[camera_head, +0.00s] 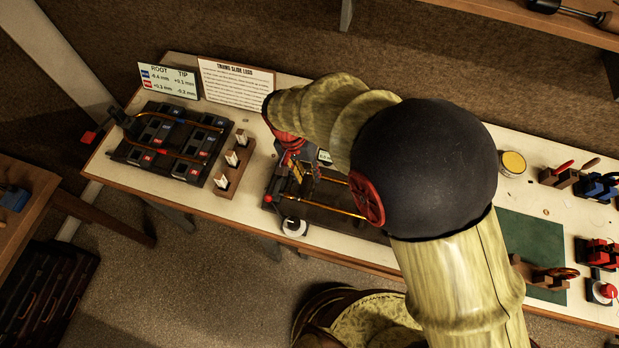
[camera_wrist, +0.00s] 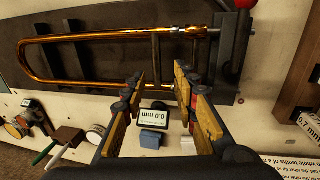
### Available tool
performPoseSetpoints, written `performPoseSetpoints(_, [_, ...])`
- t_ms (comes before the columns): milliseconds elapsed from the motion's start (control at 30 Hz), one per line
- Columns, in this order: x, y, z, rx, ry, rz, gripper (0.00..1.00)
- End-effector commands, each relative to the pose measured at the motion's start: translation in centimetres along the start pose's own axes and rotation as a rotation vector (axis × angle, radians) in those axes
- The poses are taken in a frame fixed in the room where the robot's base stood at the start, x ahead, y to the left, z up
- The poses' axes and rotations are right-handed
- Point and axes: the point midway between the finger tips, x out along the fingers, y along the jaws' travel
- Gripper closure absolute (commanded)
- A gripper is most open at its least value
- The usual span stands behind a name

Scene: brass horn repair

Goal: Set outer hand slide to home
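The brass outer hand slide (camera_wrist: 90,37) is a long U-shaped tube lying on a dark bench fixture (camera_wrist: 110,62). Its bow is at the left in the wrist view, and crosspieces join its two tubes nearer the right. In the head view the slide (camera_head: 340,209) is partly hidden by my arm. My gripper (camera_wrist: 160,78) is open, its two fingers apart near the crosspieces at the right part of the slide. I see nothing held between the fingers. In the head view my gripper (camera_head: 297,165) is over the fixture's left end, mostly hidden by my wrist.
A small display reading 0.0 mm (camera_wrist: 153,115) shows between the fingers. Left of the fixture stand a wooden block with white tags (camera_head: 221,181) and a dark rack with red and blue labels (camera_head: 128,152). Cards (camera_head: 238,82) stand behind. A green mat (camera_head: 530,245) and tools are at right.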

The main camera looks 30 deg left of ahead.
Motion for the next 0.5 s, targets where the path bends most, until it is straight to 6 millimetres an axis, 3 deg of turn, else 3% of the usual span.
performPoseSetpoints(200, [-4.6,-0.2,-0.1,0.0,0.003,-0.003,0.71])
performPoseSetpoints(500, [-7.7,-0.1,0.0,-0.001,0.001,-0.001,0.71])
